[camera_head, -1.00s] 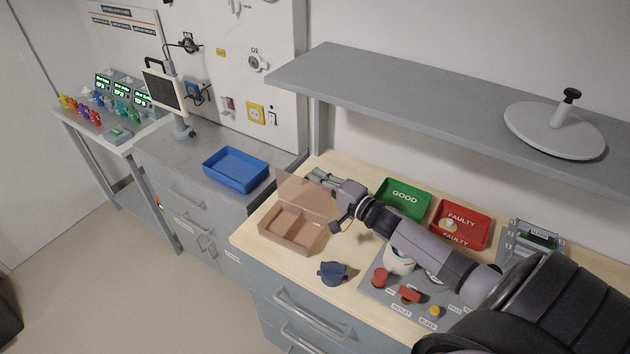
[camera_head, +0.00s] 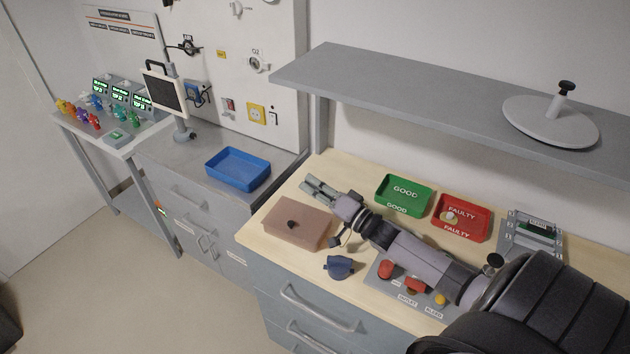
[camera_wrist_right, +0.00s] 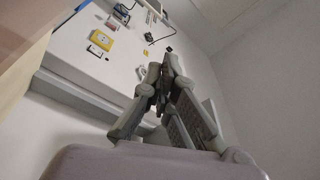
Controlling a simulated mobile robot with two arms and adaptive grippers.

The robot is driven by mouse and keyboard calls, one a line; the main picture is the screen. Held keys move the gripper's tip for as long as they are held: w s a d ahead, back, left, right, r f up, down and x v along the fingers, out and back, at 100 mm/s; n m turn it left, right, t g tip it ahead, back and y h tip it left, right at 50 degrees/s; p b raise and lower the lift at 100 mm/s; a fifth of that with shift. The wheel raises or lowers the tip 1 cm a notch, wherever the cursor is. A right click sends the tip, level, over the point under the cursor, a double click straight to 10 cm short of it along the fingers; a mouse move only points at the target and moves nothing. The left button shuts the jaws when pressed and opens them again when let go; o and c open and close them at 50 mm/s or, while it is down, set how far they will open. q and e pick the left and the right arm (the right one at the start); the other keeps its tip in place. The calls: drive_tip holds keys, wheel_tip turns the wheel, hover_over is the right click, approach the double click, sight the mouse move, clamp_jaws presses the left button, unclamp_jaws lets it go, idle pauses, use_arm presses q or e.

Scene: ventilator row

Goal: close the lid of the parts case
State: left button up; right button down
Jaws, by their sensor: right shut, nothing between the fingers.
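The parts case (camera_head: 285,238) is a brownish-pink box near the left end of the wooden bench. Its lid (camera_head: 312,219) lies down flat across the top, with a small dark spot or knob on it. No gap shows between lid and box from here. My right gripper (camera_head: 312,186) is shut and empty, just behind the case, its fingers pointing away to the upper left. The fingers also show together in the right wrist view (camera_wrist_right: 166,68). I cannot tell whether the wrist touches the lid's right edge. My left gripper is out of view.
Green GOOD (camera_head: 404,195) and red FAULTY (camera_head: 462,217) trays stand behind my right arm. A dark blue part (camera_head: 339,267) sits in front of the case. A grey shelf (camera_head: 430,98) overhangs the back. A blue tray (camera_head: 238,168) is on the left counter.

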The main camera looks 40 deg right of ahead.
drive_tip(key=shift+s+a+n, duration=0.2)
drive_tip(key=shift+a+n, duration=0.3)
drive_tip(key=shift+n, duration=0.1)
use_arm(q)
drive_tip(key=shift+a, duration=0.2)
use_arm(e)
drive_tip(key=shift+f, duration=0.15)
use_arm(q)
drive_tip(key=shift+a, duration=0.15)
use_arm(e)
drive_tip(key=shift+s+a+n+y, duration=0.1)
drive_tip(key=shift+a+n+y, duration=0.05)
drive_tip(key=shift+n+y, duration=0.15)
